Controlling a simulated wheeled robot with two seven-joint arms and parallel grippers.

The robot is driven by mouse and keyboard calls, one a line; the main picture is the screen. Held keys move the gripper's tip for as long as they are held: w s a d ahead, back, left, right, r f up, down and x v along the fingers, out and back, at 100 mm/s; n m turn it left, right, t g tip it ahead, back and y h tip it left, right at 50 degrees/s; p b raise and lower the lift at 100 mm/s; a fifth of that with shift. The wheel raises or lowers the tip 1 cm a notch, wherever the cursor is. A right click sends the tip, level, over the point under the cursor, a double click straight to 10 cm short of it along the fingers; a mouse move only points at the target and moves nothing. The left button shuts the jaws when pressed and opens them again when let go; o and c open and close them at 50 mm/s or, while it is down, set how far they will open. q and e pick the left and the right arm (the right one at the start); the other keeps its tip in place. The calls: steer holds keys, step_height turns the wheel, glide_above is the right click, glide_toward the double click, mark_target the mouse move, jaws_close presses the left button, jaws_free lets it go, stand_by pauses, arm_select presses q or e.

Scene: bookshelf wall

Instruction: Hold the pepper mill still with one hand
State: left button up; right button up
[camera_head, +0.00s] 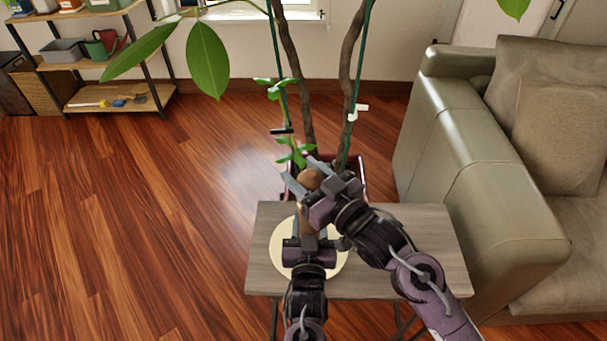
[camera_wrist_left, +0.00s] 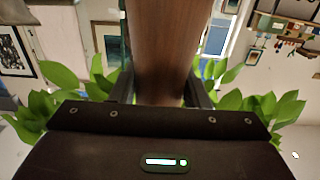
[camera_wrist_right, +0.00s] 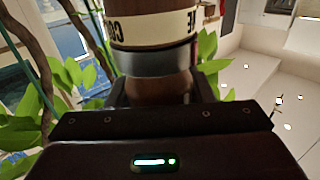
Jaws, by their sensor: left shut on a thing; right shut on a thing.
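The brown wooden pepper mill (camera_head: 306,213) stands upright at the pale round board (camera_head: 339,268) on the small grey table. My left gripper (camera_head: 307,232) is shut on its lower body; in the left wrist view the smooth brown body (camera_wrist_left: 163,45) sits between the fingers. My right gripper (camera_head: 312,182) is shut on the mill's rounded top. The right wrist view shows the brown top between the fingers, beside a metal ring and a lettered cream band of the mill (camera_wrist_right: 155,32). The grippers and arms hide much of the mill and its foot.
The grey wooden table (camera_head: 425,228) has bare room at its right side. A potted plant (camera_head: 286,55) with tall stems stands right behind it. A grey-green sofa (camera_head: 465,150) is at the right. A shelf (camera_head: 120,97) stands at the back left, with open floor before it.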

steer(key=m+t+h, duration=0.1)
steer(key=m+h, duration=0.1)
steer(key=h, duration=0.1)
steer(key=m+t+h, duration=0.2)
steer(key=shift+w+d+t+h, duration=0.1)
steer(key=shift+d+t+h, duration=0.05)
steer(key=shift+t+h, duration=0.2)
steer(key=shift+w+d+m+t+h, duration=0.1)
steer(key=shift+d+m+t+h, duration=0.1)
steer(key=shift+m+h, duration=0.9)
steer(key=shift+d+m+t+h, duration=0.15)
steer(key=shift+m+h, duration=0.55)
steer(key=shift+h, duration=0.95)
steer(key=o, duration=1)
steer(key=shift+d+f, duration=0.1)
